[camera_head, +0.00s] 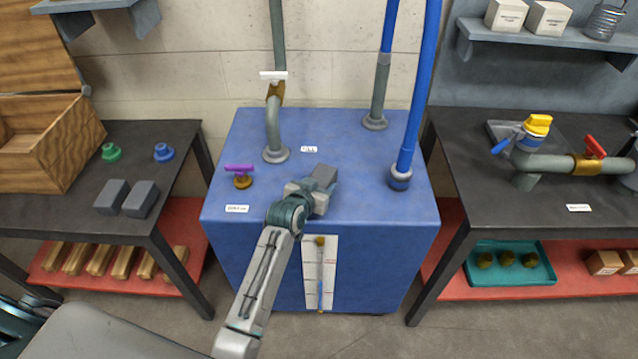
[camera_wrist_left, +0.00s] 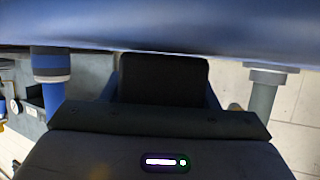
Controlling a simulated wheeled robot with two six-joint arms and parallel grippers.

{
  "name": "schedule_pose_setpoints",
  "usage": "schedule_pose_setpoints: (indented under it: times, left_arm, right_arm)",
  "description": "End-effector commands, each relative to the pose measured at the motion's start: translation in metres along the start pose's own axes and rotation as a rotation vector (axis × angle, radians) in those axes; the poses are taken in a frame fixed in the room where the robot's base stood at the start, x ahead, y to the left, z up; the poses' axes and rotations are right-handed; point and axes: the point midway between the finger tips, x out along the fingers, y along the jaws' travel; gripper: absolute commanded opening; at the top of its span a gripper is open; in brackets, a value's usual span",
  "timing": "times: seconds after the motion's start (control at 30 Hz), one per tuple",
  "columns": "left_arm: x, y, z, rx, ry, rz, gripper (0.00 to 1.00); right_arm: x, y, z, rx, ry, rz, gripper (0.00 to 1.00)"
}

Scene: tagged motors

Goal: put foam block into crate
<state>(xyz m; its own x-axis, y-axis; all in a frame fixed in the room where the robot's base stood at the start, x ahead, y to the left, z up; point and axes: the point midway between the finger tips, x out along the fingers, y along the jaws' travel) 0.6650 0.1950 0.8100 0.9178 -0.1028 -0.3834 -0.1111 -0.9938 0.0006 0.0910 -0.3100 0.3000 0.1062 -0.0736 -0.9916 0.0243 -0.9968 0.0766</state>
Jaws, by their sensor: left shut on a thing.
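A dark grey foam block (camera_head: 324,174) is held between the fingers of my left gripper (camera_head: 312,187), above the top of the blue cabinet. In the left wrist view the block (camera_wrist_left: 162,78) shows as a dark shape between the two fingers (camera_wrist_left: 160,98). An open wooden crate (camera_head: 68,158) stands on the dark table at the left, well away from the gripper. Most of its inside floor is out of view. Two similar dark grey blocks (camera_head: 111,196) lie on that table in front of the crate. My right gripper is not in view.
The blue cabinet (camera_head: 330,130) carries a grey pipe (camera_head: 273,130), a blue pipe (camera_head: 408,150) and a purple-handled valve (camera_head: 241,175). Green (camera_head: 111,152) and blue (camera_head: 163,152) knobs stand beside the crate. The right table (camera_head: 480,185) holds piping with valves.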

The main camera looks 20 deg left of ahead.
Motion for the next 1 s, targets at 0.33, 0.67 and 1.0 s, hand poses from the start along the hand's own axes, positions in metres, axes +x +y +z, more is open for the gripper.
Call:
schedule_pose_setpoints:
  times: [0.33, 0.67, 1.0]
  left_arm:
    - [0.002, 0.0, 0.004, 0.0, 0.001, 0.0, 0.33]
    - [0.001, 0.0, 0.003, 0.0, 0.001, 0.0, 0.76]
    - [-0.029, 0.0, 0.001, 0.0, 0.001, 0.0, 0.76]
  right_arm:
    - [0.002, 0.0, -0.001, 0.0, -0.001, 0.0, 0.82]
    - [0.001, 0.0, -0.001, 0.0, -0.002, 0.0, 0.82]
    - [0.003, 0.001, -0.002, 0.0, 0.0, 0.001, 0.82]
